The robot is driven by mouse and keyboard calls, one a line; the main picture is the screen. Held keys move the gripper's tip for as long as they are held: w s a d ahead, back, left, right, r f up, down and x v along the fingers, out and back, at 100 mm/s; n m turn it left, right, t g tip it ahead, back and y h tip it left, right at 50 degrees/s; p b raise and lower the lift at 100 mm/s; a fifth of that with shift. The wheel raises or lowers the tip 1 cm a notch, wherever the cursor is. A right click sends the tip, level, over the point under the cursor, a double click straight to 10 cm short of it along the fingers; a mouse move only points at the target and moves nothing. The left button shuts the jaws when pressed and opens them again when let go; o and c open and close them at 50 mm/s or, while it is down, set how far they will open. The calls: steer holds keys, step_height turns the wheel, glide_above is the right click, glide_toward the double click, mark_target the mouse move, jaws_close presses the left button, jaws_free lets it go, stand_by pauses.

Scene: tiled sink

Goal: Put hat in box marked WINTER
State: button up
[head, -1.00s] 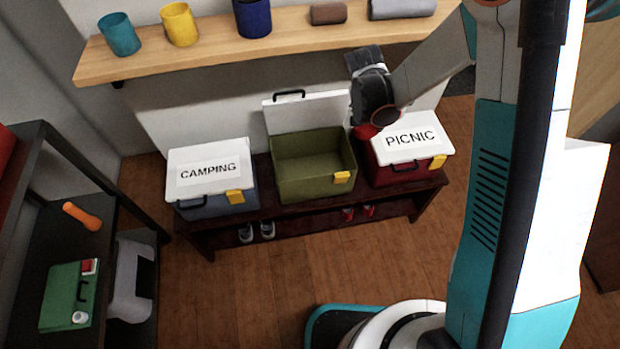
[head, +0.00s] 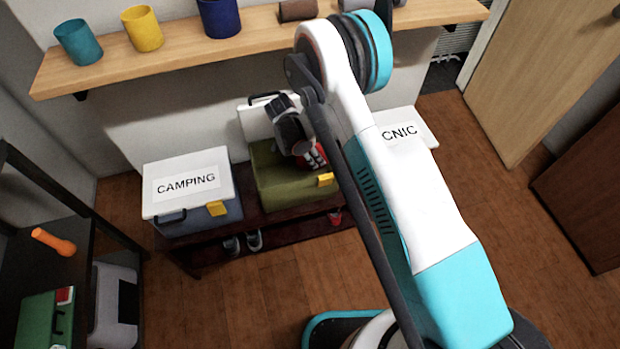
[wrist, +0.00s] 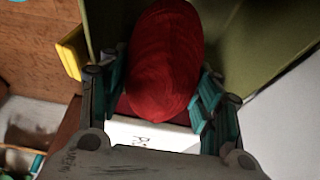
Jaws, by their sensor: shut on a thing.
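My gripper (head: 308,157) is shut on a red hat (wrist: 165,55), which sits between the teal fingers in the wrist view. In the head view, my gripper and the hat are over the right part of the open olive-green box (head: 277,195). The box's olive wall also shows behind the hat in the wrist view (wrist: 250,35). I cannot tell how deep the hat is or whether it touches the box. The box's white lid (head: 254,122) stands up at the back, partly hidden by my arm. No WINTER marking is readable.
A closed CAMPING box (head: 187,184) stands left of the open box; a closed PICNIC box (head: 412,124) stands right, partly hidden by my arm. All stand on a dark bench (head: 205,255) holding shoes. A wooden shelf (head: 110,74) with cups is above. Floor in front is clear.

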mark_target(298, 156)
step_height(298, 156, down, 14)
steer(key=b, duration=0.4)
steer(key=shift+r, duration=0.25)
steer(key=shift+f, duration=0.1)
steer(key=o, duration=1.2)
steer(key=shift+c, duration=0.2)
steer(key=p+v, duration=0.3)
steer(key=v, duration=0.9)
steer(key=shift+p, duration=0.4)
steer(key=shift+d, duration=0.1)
